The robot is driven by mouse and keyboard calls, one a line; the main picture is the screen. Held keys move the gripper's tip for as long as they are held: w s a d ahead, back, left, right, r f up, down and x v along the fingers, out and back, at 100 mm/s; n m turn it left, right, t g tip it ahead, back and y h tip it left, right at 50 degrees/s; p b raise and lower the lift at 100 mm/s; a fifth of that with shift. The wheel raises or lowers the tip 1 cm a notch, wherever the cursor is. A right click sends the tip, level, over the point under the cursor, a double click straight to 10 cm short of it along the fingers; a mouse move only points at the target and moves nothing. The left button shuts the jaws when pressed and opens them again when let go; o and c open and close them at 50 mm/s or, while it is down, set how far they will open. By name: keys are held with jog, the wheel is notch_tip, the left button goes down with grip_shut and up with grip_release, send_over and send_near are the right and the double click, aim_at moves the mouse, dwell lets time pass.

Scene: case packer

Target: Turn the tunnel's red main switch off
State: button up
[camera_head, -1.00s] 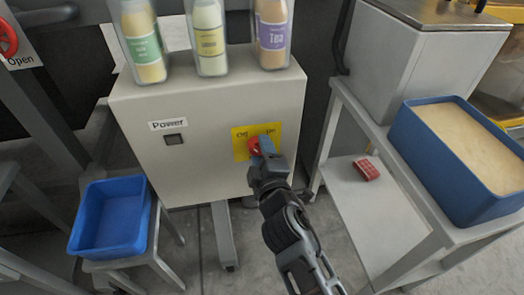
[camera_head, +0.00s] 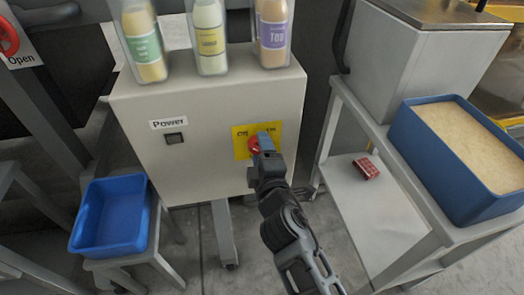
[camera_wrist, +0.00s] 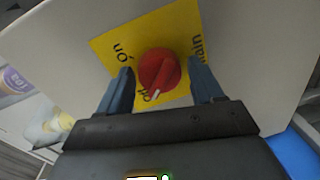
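The red main switch (camera_wrist: 160,70) is a round knob on a yellow plate (camera_wrist: 112,42) on the front of a pale cabinet. In the wrist view its white pointer mark aims at the lower edge, by the word "off"; "on" is at the upper left. My gripper (camera_wrist: 160,68) is open, with one blue finger on each side of the knob and a visible gap to both. In the head view my gripper (camera_head: 265,146) covers part of the plate and the right part of the switch (camera_head: 254,146).
A "Power" label (camera_head: 169,124) and small dark button (camera_head: 174,139) are left on the cabinet (camera_head: 200,175). Several bottles (camera_head: 212,40) stand on top. A blue bin (camera_head: 110,215) is at left; a cart (camera_head: 380,225) with a blue tray (camera_head: 437,165) and a red item (camera_head: 366,168) is at right.

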jog(key=shift+o, duration=0.9)
jog(key=p+v, duration=0.1)
jog(key=v, duration=0.6)
jog(key=shift+s+d, duration=0.15)
jog(key=shift+s, duration=0.25)
